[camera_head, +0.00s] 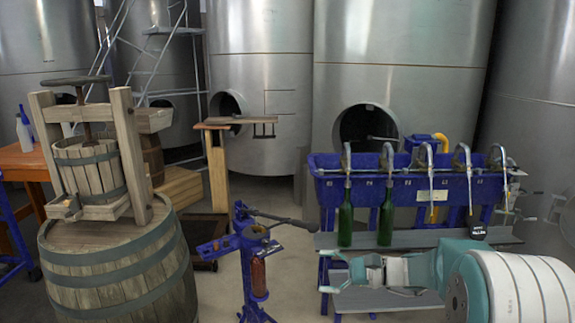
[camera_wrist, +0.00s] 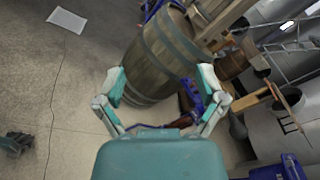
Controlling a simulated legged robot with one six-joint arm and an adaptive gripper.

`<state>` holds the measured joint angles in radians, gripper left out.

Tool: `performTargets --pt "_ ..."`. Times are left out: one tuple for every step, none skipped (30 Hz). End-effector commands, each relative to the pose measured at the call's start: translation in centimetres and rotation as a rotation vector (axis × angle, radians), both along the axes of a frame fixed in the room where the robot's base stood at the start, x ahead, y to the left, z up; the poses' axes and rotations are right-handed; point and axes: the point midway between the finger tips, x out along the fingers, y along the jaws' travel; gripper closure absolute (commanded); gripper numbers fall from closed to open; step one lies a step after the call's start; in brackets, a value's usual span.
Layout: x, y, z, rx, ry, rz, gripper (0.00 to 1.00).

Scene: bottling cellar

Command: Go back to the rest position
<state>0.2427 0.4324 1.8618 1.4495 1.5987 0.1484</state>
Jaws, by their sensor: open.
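My gripper (camera_wrist: 164,92) shows in the wrist view with its two teal and white fingers spread wide apart and nothing between them. Past the fingers are the floor and a wooden barrel (camera_wrist: 156,55). In the head view my arm is folded low at the right, in front of the blue bottling filler (camera_head: 400,188). Two green bottles, one left (camera_head: 345,224) and one right (camera_head: 385,220), stand upright on the filler's grey shelf (camera_head: 420,238) beneath its spouts.
A blue corking stand (camera_head: 249,262) with a lever is at the centre front. A large barrel (camera_head: 118,270) bearing a wooden press (camera_head: 93,165) is at the left. An orange table (camera_head: 22,162) is behind it. Steel tanks (camera_head: 262,85) line the back. Some floor is free around the corking stand.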

Motion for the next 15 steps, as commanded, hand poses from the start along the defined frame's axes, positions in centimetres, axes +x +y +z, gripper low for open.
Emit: performTargets --pt "-1.7 0.9 0.7 -0.075 -0.025 0.033 0.11" --pt "-2.6 1.2 0.8 -0.119 -0.037 0.048 0.11" --pt "-3.9 1.6 1.0 -0.179 -0.054 0.071 0.11" --pt "-4.9 1.9 1.0 -0.223 -0.068 0.089 0.11" --pt "-5.8 2.1 1.1 -0.268 -0.084 0.104 0.11" --pt "-7.0 2.2 1.1 -0.328 -0.105 0.125 0.11" --pt "-8.0 2.3 1.1 -0.373 -0.123 0.141 0.11" --pt "-8.9 2.4 1.1 -0.418 -0.141 0.156 0.11" --pt "-10.1 2.4 1.0 -0.478 -0.167 0.176 0.11" --pt "-11.0 2.3 1.0 -0.523 -0.187 0.190 0.11" --pt "-11.8 2.2 1.0 -0.568 -0.207 0.203 0.11" --pt "-13.0 2.0 0.9 -0.628 -0.236 0.221 0.11" --pt "-13.8 1.8 0.8 -0.673 -0.258 0.235 0.11" --pt "-14.6 1.6 0.7 -0.717 -0.283 0.247 0.11" --pt "-15.6 1.3 0.6 -0.777 -0.314 0.264 0.11"
